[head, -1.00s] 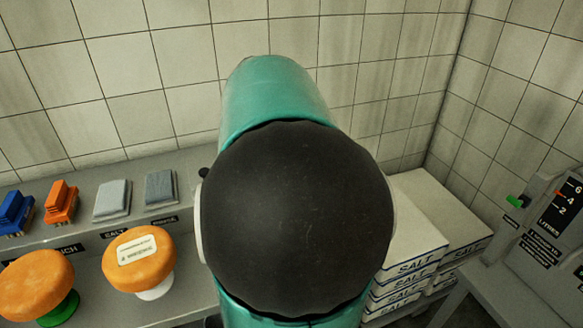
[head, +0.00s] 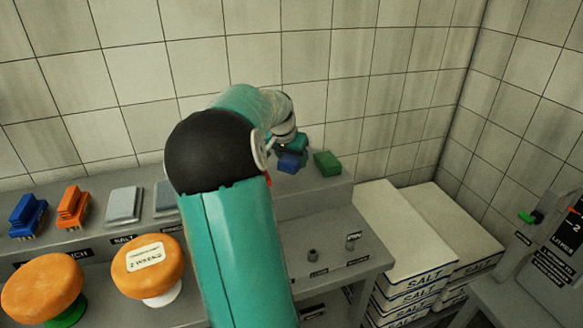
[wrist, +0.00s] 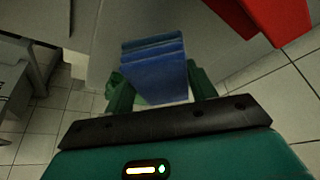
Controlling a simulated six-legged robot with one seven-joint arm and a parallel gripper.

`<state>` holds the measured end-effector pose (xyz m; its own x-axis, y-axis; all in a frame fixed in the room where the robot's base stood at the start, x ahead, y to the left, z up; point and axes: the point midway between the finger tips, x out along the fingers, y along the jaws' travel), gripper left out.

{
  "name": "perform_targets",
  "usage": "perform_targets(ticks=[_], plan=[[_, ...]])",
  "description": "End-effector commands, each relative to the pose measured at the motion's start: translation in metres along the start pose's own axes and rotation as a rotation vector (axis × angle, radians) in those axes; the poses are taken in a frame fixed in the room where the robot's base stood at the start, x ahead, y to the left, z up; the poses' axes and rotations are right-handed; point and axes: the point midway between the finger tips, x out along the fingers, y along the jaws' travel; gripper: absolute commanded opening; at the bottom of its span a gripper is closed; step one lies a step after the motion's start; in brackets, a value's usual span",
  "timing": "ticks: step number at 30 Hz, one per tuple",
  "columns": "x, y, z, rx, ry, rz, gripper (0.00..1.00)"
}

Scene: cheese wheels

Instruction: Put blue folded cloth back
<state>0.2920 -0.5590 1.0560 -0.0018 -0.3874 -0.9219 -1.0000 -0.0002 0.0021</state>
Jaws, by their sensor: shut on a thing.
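The blue folded cloth (wrist: 154,68) sits between the two green fingers of my gripper (wrist: 160,84) in the wrist view, its layered edges showing. My gripper is shut on it. In the head view the blue cloth (head: 289,163) shows just below my gripper (head: 292,148), over the right part of the back shelf (head: 312,193). A green folded cloth (head: 327,162) lies on that shelf close to the right of the blue one. I cannot tell whether the blue cloth touches the shelf.
Grey pads (head: 123,206), an orange brush (head: 72,207) and a blue brush (head: 27,215) stand on the shelf's left. Two orange cheese wheels (head: 148,262) sit on stands in front. Salt boxes (head: 414,262) are stacked at right. The tiled wall (head: 340,65) is close behind.

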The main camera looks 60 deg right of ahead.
Motion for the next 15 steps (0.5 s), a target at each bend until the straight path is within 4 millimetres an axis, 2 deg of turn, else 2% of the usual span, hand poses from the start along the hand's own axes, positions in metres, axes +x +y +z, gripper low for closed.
perform_targets(ticks=[5, 10, 15], plan=[[0.014, -0.002, -0.003, 0.001, 0.000, 0.001, 0.38], [0.036, -0.002, 0.008, 0.001, -0.001, 0.000, 0.38], [0.038, -0.003, 0.009, 0.001, 0.001, -0.002, 0.38]])
